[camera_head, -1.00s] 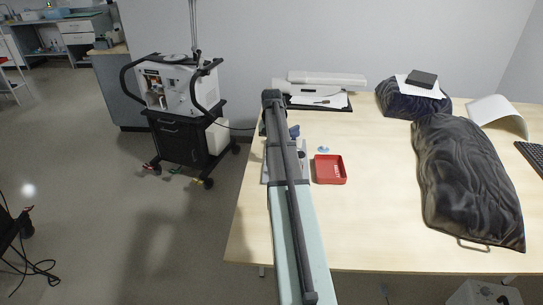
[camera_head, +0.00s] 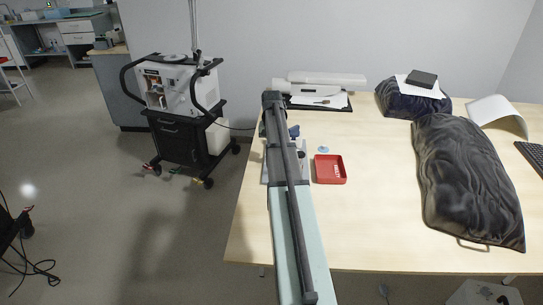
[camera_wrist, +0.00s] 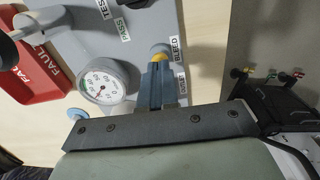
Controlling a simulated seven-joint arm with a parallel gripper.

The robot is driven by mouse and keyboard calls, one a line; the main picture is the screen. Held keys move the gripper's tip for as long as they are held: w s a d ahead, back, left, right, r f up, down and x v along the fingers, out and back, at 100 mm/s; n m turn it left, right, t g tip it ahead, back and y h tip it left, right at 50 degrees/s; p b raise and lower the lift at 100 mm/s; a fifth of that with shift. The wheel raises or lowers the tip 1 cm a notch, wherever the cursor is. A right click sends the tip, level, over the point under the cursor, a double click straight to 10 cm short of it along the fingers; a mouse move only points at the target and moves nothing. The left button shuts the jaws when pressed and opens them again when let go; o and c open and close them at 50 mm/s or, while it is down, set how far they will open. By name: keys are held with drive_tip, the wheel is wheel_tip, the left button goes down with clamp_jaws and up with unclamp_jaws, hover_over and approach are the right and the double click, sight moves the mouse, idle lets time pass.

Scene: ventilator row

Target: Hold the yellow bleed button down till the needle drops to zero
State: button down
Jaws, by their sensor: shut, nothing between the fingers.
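The yellow bleed button (camera_wrist: 158,58) sits on the grey test panel (camera_wrist: 137,30), beside the BLEED label (camera_wrist: 177,50). My gripper (camera_wrist: 156,70) is shut and empty, with its fingertips over the button and covering part of it. Contact looks likely, but how far the button is pressed cannot be told. The round white gauge (camera_wrist: 104,82) is left of my fingers. Its thin needle is visible, but the exact reading is too small to tell. In the head view my arm hides the gripper, the button and most of the panel (camera_head: 302,160).
A red tray (camera_head: 330,169), marked FAULT in the wrist view (camera_wrist: 35,60), stands right of the panel. A dark bag (camera_head: 465,180) lies further right. The table (camera_head: 375,215) is clear between. A ventilator cart (camera_head: 180,140) stands left.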

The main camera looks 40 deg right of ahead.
drive_tip(key=shift+f, duration=0.8)
idle(1.1)
drive_tip(key=shift+r, duration=3.05)
